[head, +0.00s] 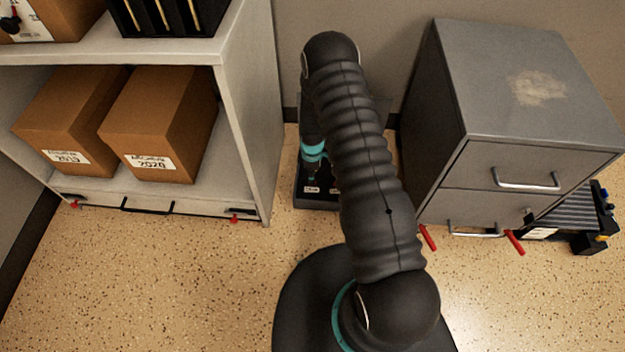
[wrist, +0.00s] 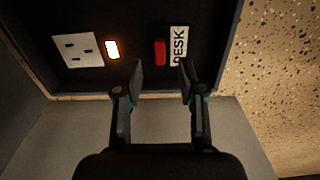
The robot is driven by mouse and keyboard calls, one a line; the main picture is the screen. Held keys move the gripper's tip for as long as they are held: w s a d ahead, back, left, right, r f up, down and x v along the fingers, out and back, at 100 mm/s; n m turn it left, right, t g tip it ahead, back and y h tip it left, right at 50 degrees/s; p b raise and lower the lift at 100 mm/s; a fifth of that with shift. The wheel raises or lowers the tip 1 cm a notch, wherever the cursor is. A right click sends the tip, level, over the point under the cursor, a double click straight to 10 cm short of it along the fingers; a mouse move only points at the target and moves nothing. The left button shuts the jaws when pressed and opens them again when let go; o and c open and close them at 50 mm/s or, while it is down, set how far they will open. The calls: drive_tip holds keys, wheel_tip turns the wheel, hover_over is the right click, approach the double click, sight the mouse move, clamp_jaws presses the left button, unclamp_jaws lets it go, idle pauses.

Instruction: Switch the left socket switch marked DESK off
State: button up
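The red DESK switch (wrist: 159,52) is on a dark socket panel (wrist: 140,20) in the wrist view. The white DESK label (wrist: 179,46) is right of it.
A shelf unit (head: 249,130) with brown boxes (head: 158,125) stands left of the socket box. A grey drawer cabinet (head: 500,85) stands close on the right, with a dark ribbed device (head: 570,215) beside it. Speckled floor (head: 170,270) in front is clear.

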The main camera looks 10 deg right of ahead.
drive_tip(key=shift+f, duration=2.1)
